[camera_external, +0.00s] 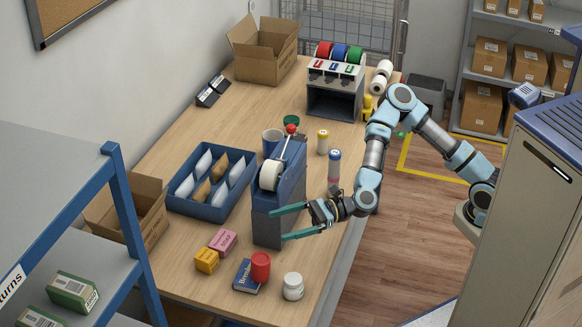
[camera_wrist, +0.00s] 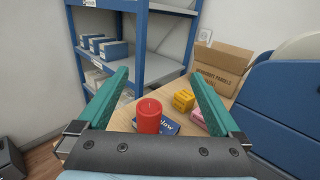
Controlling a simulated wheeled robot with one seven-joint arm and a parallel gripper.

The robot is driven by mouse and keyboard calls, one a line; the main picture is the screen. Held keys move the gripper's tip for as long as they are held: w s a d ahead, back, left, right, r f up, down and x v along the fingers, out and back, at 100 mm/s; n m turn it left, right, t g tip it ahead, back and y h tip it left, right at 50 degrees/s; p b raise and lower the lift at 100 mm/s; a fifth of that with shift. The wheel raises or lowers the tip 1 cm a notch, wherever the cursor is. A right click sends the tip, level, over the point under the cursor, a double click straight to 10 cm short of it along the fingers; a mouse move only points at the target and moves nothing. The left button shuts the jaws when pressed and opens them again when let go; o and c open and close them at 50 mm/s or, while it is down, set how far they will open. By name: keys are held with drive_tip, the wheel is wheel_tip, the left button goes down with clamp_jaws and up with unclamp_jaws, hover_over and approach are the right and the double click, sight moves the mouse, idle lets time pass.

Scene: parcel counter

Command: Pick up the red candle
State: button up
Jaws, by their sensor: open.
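The red candle (camera_external: 261,266) is a short upright cylinder at the near end of the counter, at the edge of a dark blue box or book (camera_external: 245,277); I cannot tell whether it rests on it. In the wrist view the candle (camera_wrist: 149,115) shows between the two green fingers, farther out, with the blue box (camera_wrist: 170,126) beside and behind it. My gripper (camera_external: 286,223) is open and empty, held up in front of the tape dispenser, above and behind the candle in the external view. The candle's lower part is hidden by my gripper's body in the wrist view.
A tall blue-grey tape dispenser (camera_external: 282,185) stands close to my gripper. A white jar (camera_external: 293,286) is right of the candle; pink (camera_external: 223,242) and yellow (camera_external: 207,260) boxes are left. A blue tray (camera_external: 183,203) with envelopes lies behind. A blue shelf (camera_external: 121,190) stands left.

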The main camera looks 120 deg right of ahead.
approach(253, 261)
drive_tip(key=shift+w+d+f, duration=0.15)
drive_tip(key=shift+d+f, duration=0.45)
drive_tip(key=shift+f, duration=0.05)
drive_tip(key=w+p, duration=0.1)
drive_tip(key=w, duration=0.4)
drive_tip(key=shift+w+d, duration=0.15)
drive_tip(key=shift+w, duration=0.15)
drive_tip(key=w+p, duration=0.1)
drive_tip(key=w, duration=0.1)
drive_tip(key=w+p, duration=0.1)
drive_tip(key=w, duration=0.1)
drive_tip(key=shift+w+a+r+p, duration=0.1)
drive_tip(key=shift+a+r+p, duration=0.15)
drive_tip(key=shift+p, duration=0.1)
drive_tip(key=shift+w+d+f, duration=0.15)
drive_tip(key=shift+w, duration=0.3)
clamp_jaws()
